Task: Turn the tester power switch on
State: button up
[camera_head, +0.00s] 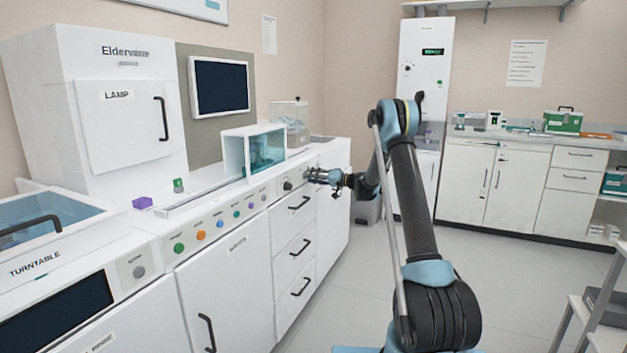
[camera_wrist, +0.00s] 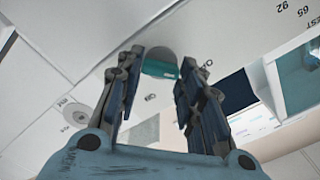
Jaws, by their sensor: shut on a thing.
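My gripper (camera_head: 314,176) is at the front control panel of the long white bench, to the right of a dark knob (camera_head: 287,186). In the wrist view my gripper (camera_wrist: 160,66) has one finger on each side of a round grey and teal knob (camera_wrist: 160,68), which I take to be the tester power switch. Small marks are printed on the panel around this knob, too blurred to read fully. In the head view the gripped knob is hidden by the fingers, and its turned position cannot be told.
A row of coloured buttons (camera_head: 201,235) runs along the panel to the left. A clear-fronted box (camera_head: 253,150) stands on the bench above. A pale round disc (camera_wrist: 78,117) sits on the panel left of my fingers. Floor right of the bench is clear.

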jog(key=shift+w+d+f+m, duration=0.1)
jog(key=shift+f+m, duration=0.05)
jog(key=shift+m, duration=4.2)
jog(key=shift+f+m, duration=0.15)
jog(key=shift+m, duration=4.2)
jog(key=o, duration=1.1)
jog(key=shift+c, duration=0.2)
jog(key=v, duration=1.2)
